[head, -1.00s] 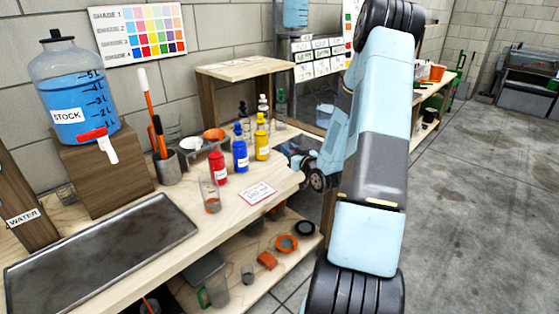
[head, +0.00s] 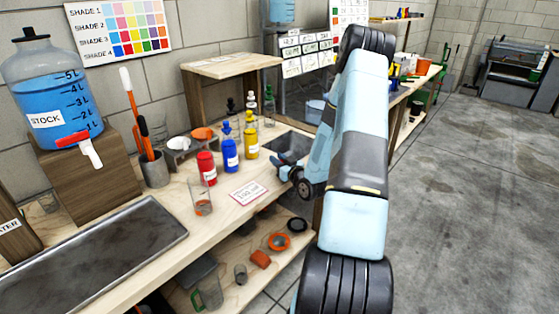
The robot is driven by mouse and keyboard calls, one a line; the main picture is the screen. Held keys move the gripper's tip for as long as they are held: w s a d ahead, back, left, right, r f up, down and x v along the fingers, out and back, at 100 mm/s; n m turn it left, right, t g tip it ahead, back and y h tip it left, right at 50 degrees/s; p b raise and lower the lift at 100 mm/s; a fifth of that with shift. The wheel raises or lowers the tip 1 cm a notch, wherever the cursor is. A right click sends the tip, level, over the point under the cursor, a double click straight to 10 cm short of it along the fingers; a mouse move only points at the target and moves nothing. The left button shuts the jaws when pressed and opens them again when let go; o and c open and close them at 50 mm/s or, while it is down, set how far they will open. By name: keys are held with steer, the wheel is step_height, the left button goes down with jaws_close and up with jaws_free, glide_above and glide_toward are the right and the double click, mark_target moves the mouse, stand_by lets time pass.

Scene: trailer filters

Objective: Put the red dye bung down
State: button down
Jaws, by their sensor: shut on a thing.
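My gripper (head: 284,172) is at the bench's right front corner, low beside the sunken dark basin. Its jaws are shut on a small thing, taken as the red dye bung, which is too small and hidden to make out. The red dye bottle (head: 207,169) stands upright on the bench to the left of my gripper, with no pointed bung showing on its top.
Black- and green-topped bottles stand behind. A dark tray (head: 95,260) fills the left bench. The lower shelf (head: 225,290) holds orange and dark pieces.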

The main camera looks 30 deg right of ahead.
steer(key=shift+a, duration=0.1)
steer(key=c, duration=0.9)
jaws_free()
